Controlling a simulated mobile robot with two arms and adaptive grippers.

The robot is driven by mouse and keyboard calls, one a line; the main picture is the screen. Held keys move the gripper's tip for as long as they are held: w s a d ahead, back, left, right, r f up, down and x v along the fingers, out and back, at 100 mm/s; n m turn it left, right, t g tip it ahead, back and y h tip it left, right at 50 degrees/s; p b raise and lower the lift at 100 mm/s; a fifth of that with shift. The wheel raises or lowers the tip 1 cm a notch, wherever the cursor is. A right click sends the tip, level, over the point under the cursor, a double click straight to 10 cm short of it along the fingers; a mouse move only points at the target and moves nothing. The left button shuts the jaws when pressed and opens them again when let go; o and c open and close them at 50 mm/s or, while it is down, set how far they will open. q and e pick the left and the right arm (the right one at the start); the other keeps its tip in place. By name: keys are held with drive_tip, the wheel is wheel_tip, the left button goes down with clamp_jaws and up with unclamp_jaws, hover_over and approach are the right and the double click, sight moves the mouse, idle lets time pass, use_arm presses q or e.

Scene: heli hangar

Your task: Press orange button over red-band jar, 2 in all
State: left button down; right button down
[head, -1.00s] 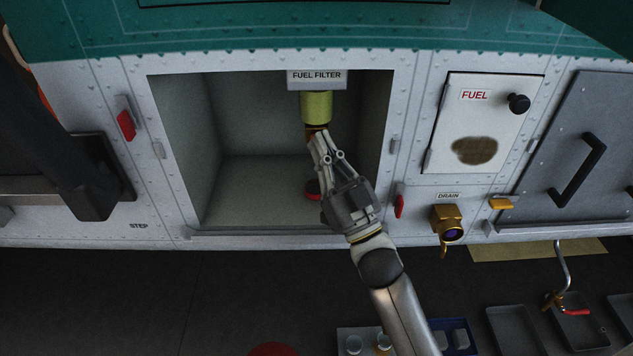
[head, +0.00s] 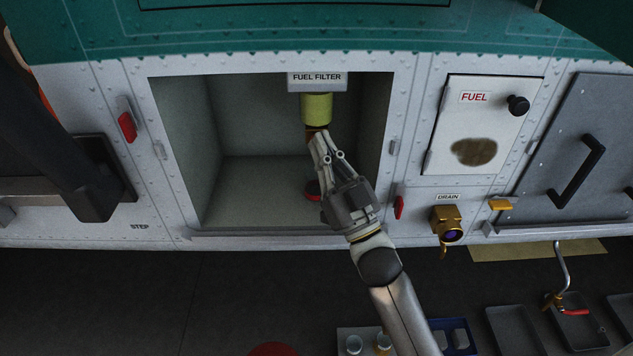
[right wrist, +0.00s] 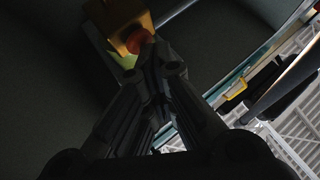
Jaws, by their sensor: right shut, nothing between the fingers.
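The fuel filter is a yellow-green cylinder (head: 317,108) hanging under the FUEL FILTER label in the open bay. The orange button (right wrist: 138,40) at its lower end shows in the right wrist view, right at my fingertips. My right gripper (head: 317,138) is shut and empty, pointing up at the underside of the filter. In the head view its fingertips largely hide the button, so I cannot tell whether they touch it or it is pushed in. A red-banded thing, likely the jar (head: 312,190), sits on the bay floor, mostly hidden behind my gripper. My left gripper is not seen.
To the right are the FUEL panel (head: 485,115), the brass drain valve (head: 447,222) and a grey door with a black handle (head: 577,170). Trays (head: 515,330) and small jars stand below. The bay's left floor is clear.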

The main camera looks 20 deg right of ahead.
drive_tip(key=s+a, duration=0.1)
drive_tip(key=s, duration=0.4)
drive_tip(key=shift+s+a+p, duration=0.35)
drive_tip(key=shift+s+p, duration=0.05)
drive_tip(key=shift+p, duration=0.05)
idle(1.9)
